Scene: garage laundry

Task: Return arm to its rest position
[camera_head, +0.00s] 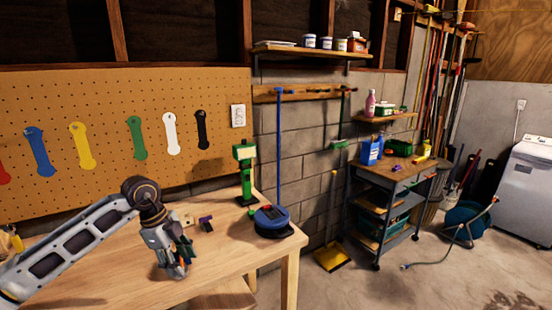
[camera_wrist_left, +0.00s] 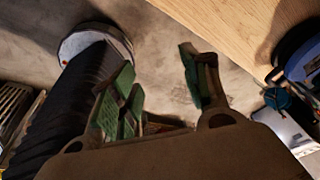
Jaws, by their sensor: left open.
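My left arm (camera_head: 75,250) reaches in from the left over the wooden workbench. My left gripper (camera_head: 178,268) points downward above the bench top, near its front part. In the left wrist view the gripper (camera_wrist_left: 158,88) has its two green-padded fingers spread apart, with nothing between them. Floor and the bench edge show beyond the fingers. My right gripper is not in view.
On the workbench (camera_head: 228,278) stand a green device (camera_head: 245,175), a blue round device (camera_head: 274,222) and small items beside the gripper. A pegboard (camera_head: 100,110) is behind. A tool cart (camera_head: 385,180) and yellow dustpan (camera_head: 331,257) are right. Open floor lies beyond.

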